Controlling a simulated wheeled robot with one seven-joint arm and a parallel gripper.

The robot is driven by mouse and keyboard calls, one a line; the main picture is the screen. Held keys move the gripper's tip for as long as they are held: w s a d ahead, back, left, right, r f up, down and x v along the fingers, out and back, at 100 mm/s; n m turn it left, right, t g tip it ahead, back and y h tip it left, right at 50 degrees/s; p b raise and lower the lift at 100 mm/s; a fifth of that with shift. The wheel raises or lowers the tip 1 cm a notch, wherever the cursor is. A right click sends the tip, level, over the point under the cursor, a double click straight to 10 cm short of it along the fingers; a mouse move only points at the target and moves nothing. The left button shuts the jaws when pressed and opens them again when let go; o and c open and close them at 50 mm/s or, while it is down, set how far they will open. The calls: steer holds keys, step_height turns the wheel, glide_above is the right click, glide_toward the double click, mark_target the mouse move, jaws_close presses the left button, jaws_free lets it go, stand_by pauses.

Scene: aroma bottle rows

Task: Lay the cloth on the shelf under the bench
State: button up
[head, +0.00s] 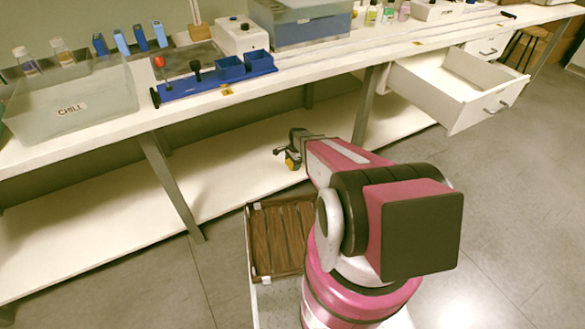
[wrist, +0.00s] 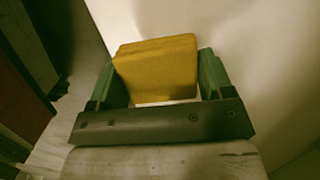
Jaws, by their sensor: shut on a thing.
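My gripper (head: 291,157) reaches in at the front of the shelf under the bench, shut on the yellow folded cloth (wrist: 157,68). In the wrist view the cloth sits as a thick block between the two green fingers of my gripper (wrist: 157,85). In the head view only a small yellow bit of the cloth (head: 293,161) shows below the gripper. The shelf (head: 235,160) is a long pale board under the bench (head: 330,60), bare where it shows. I cannot tell whether the cloth touches the shelf.
Bench legs (head: 172,185) stand along the shelf's front edge. An open drawer (head: 455,85) juts out at the right. A clear bin marked CHILL (head: 70,100) and a blue rack (head: 215,82) stand on the bench top. A brown slatted tray (head: 280,238) is beside my arm.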

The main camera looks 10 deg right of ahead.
steer(key=shift+f, duration=1.75)
steer(key=shift+f, duration=0.1)
steer(key=o, duration=0.9)
steer(key=r, duration=0.4)
steer(key=d+r, duration=0.1)
steer(key=r, duration=0.6)
steer(key=shift+w+d+r, duration=0.2)
steer(key=shift+d+r, duration=0.1)
steer(key=shift+r, duration=0.35)
steer(key=s+r+n, duration=0.4)
steer(key=s+r, duration=0.3)
steer(key=r, duration=0.1)
steer(key=s+a+r+n+h, duration=0.1)
steer(key=s+r+n, duration=0.4)
steer(key=s+r, duration=0.2)
steer(key=s+r+n, duration=0.5)
steer(key=s+r, duration=0.2)
steer(key=r, duration=0.2)
steer(key=shift+s+a+r+t+h, duration=0.3)
steer(key=shift+s+r+h, duration=0.05)
steer(key=shift+r+h, duration=0.05)
